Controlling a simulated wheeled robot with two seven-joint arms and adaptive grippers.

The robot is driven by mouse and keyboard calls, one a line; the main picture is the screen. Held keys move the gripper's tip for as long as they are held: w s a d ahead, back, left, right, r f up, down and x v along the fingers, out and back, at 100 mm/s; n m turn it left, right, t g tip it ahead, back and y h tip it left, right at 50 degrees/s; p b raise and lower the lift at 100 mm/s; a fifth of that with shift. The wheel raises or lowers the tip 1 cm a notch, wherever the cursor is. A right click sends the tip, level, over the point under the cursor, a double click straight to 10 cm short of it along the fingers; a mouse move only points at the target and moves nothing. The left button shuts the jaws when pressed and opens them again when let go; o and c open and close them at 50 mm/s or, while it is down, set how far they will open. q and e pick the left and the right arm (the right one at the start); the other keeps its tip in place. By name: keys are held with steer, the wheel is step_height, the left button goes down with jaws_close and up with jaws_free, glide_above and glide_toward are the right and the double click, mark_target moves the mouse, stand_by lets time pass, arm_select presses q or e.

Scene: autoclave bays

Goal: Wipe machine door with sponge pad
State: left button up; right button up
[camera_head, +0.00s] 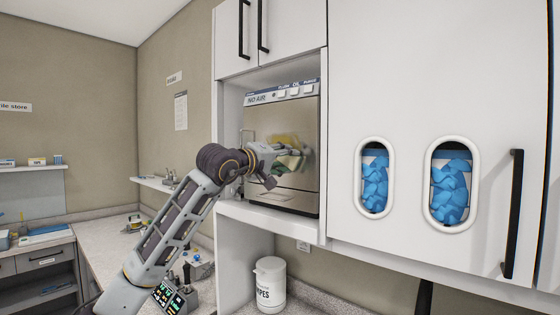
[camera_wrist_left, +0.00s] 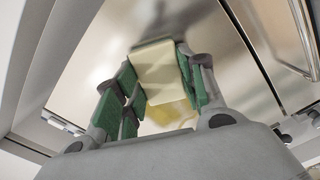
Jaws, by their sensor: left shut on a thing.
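The machine (camera_head: 298,118) stands in a white cabinet bay, with a brushed metal door (camera_head: 305,135) and a control strip along its top. The door also fills the left wrist view (camera_wrist_left: 110,45). My left gripper (camera_head: 285,160) is in front of the door's middle. In the left wrist view my left gripper (camera_wrist_left: 160,85) has green finger pads shut on a pale yellow sponge pad (camera_wrist_left: 155,70). The pad's far end is at or very near the door; I cannot tell if it touches. A yellowish patch (camera_wrist_left: 170,112) shows on the door beyond the pad. My right gripper is not in view.
A tub of wipes (camera_head: 270,285) stands on the counter below the bay. White cabinet doors with blue glove windows (camera_head: 374,180) and a black handle (camera_head: 513,213) are to the right. The bay's side walls border the machine closely. A counter (camera_head: 110,255) runs along the left.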

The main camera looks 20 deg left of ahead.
mark_target(298, 158)
arm_select(q)
steer(key=shift+s+d, duration=0.1)
steer(key=shift+d, duration=0.15)
steer(key=shift+s+d+b, duration=0.15)
steer(key=shift+s+d, duration=0.15)
steer(key=shift+d, duration=0.55)
steer(key=shift+s+d+b, duration=0.15)
steer(key=shift+s+d, duration=0.1)
steer(key=shift+d, duration=0.55)
steer(key=shift+r, duration=0.2)
steer(key=shift+a+r+p, duration=0.1)
steer(key=shift+r+p, duration=0.6)
steer(key=shift+r, duration=0.2)
steer(key=shift+w+a+f, duration=0.1)
steer(key=shift+w+a, duration=0.3)
steer(key=shift+a, duration=0.5)
steer(key=shift+w+a, duration=0.25)
steer(key=shift+a, duration=0.5)
steer(key=shift+a, duration=0.1)
